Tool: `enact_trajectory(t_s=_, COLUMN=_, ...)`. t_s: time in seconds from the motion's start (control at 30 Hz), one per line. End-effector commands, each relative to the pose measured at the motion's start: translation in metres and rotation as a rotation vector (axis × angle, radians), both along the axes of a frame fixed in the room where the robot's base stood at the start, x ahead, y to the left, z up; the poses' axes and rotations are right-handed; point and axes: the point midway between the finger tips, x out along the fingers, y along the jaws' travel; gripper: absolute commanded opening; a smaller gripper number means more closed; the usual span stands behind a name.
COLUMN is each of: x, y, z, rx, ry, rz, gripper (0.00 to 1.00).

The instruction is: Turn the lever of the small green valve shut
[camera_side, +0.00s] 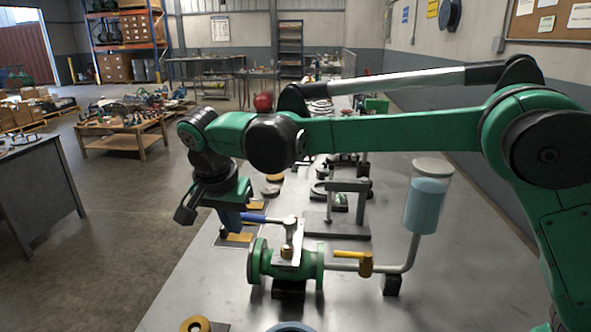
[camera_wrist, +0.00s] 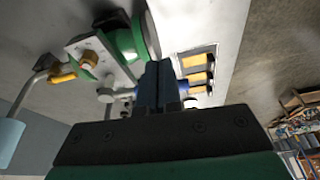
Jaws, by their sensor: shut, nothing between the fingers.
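The green flanged valve (camera_side: 268,262) sits on a dark block on the grey bench in the side view. A metal plate and stem stand on top of it. Its lever has a blue grip (camera_side: 265,218) that points left from the stem, roughly level. My gripper (camera_side: 230,220) points down at the free left end of the grip, with its fingers shut and empty. Whether they touch the grip cannot be told. In the wrist view, my shut fingers (camera_wrist: 160,86) stand in front of the green valve body (camera_wrist: 125,42), and most of the lever is hidden.
A pipe with a yellow handle (camera_side: 352,256) runs right from the valve to an upright vessel of blue liquid (camera_side: 425,203). A grey stand (camera_side: 345,205) is behind the valve. Yellow pieces (camera_wrist: 195,61) lie on a plate near the bench edge.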

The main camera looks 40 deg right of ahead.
Motion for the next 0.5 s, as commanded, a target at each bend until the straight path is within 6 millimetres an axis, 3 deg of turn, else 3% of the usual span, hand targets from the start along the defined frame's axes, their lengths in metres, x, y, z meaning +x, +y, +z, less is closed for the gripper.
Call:
enact_trajectory(t_s=0.2, x=0.013, y=-0.016, z=-0.004, rx=0.0, ry=0.001, rz=-0.001, gripper=0.0)
enact_trajectory(t_s=0.5, x=0.014, y=-0.018, z=-0.004, rx=0.0, ry=0.0, rz=0.001, gripper=0.0)
